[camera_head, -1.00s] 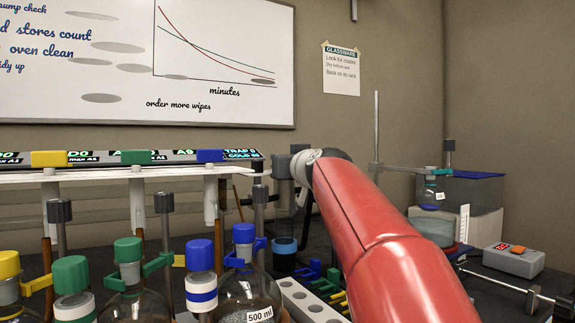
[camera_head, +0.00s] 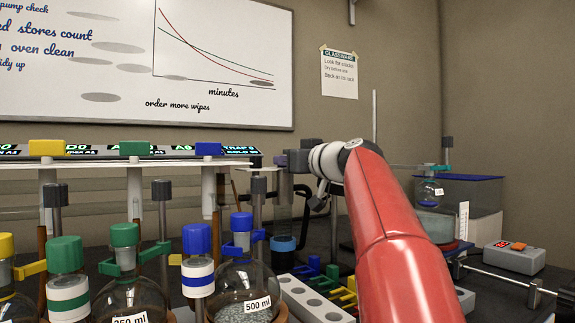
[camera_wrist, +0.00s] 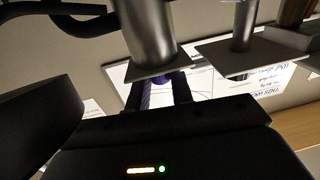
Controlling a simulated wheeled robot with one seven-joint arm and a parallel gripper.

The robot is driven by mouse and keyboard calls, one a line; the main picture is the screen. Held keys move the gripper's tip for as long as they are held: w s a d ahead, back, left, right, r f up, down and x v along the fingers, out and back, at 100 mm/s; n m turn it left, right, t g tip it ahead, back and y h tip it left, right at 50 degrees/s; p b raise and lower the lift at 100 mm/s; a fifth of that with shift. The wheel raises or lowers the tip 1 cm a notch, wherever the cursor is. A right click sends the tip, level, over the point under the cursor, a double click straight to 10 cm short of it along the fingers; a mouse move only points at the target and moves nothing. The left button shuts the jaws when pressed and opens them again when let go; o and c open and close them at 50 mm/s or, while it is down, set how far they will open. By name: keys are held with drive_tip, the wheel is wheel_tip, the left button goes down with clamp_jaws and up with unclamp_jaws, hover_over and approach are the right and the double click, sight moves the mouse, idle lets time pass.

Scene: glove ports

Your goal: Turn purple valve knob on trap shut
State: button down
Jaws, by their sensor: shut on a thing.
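The purple valve knob (camera_wrist: 182,88) shows as a small dark purple patch just beyond my gripper's body in the wrist view. A bit of purple also shows at the left end of my gripper (camera_head: 290,160) in the head view. My gripper is shut on the knob; its jaws hide most of it, so the knob's angle cannot be read. The trap (camera_head: 283,225) appears to be the upright glass cylinder with a blue band below my gripper. My red arm comes in from the lower right.
Flasks with coloured caps, including a 500 ml flask (camera_head: 244,290), stand at front left below a labelled shelf (camera_head: 100,165). A white rack (camera_head: 310,300) is close in front of the trap. A grey box with a red display (camera_head: 514,257) stands at right.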

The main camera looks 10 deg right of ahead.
drive_tip(key=shift+w+d+n+g+y, duration=0.1)
drive_tip(key=shift+n+g+y, duration=0.2)
drive_tip(key=shift+n+y, duration=0.3)
drive_tip(key=c, duration=1.2)
unclamp_jaws()
drive_tip(key=b+v, duration=0.1)
drive_tip(key=v, duration=0.7)
drive_tip(key=shift+b, duration=0.4)
